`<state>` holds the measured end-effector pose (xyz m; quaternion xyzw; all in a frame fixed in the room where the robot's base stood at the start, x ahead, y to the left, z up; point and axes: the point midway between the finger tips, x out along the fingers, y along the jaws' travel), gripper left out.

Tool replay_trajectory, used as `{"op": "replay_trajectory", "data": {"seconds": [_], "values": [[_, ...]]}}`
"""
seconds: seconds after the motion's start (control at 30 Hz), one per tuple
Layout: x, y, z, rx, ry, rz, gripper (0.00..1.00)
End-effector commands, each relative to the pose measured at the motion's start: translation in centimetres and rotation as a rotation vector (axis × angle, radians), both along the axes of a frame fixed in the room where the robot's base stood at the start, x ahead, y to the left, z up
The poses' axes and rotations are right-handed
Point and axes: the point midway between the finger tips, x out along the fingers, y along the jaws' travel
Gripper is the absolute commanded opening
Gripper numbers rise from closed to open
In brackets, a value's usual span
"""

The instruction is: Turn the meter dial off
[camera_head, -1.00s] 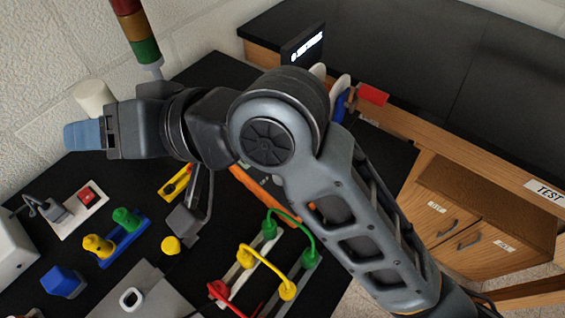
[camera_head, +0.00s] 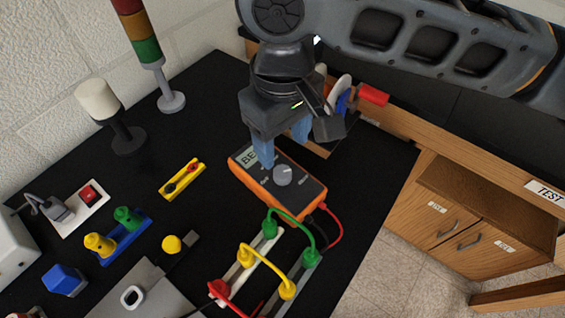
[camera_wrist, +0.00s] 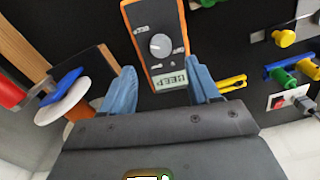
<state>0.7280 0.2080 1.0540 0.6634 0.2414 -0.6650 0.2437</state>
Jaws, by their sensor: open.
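The orange multimeter (camera_head: 270,199) lies on the black bench, its face up. It also shows in the wrist view (camera_wrist: 135,35). Its grey round dial (camera_head: 283,175) sits mid-face and shows clearly in the wrist view (camera_wrist: 160,45). Its display (camera_wrist: 169,80) reads something like "BEEP", partly covered by a finger in the head view. My gripper (camera_head: 281,150) is open, blue fingers apart and pointing down over the display end of the meter. In the wrist view the fingers (camera_wrist: 161,88) flank the display end, with the dial beyond the tips.
Red, yellow and green cables on terminal strips (camera_head: 240,272) stand in front of the meter. A stack-light pole (camera_head: 171,101) and a white-topped post (camera_head: 98,100) stand behind left. Discs (camera_wrist: 65,100) stand beside the gripper. A yellow strip (camera_head: 182,179) lies left.

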Motion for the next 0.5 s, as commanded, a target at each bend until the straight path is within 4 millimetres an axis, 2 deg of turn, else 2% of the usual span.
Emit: {"op": "replay_trajectory", "data": {"seconds": [0.5], "values": [[0.0,0.0,-6.7,0.002,0.001,-0.001,0.61]]}}
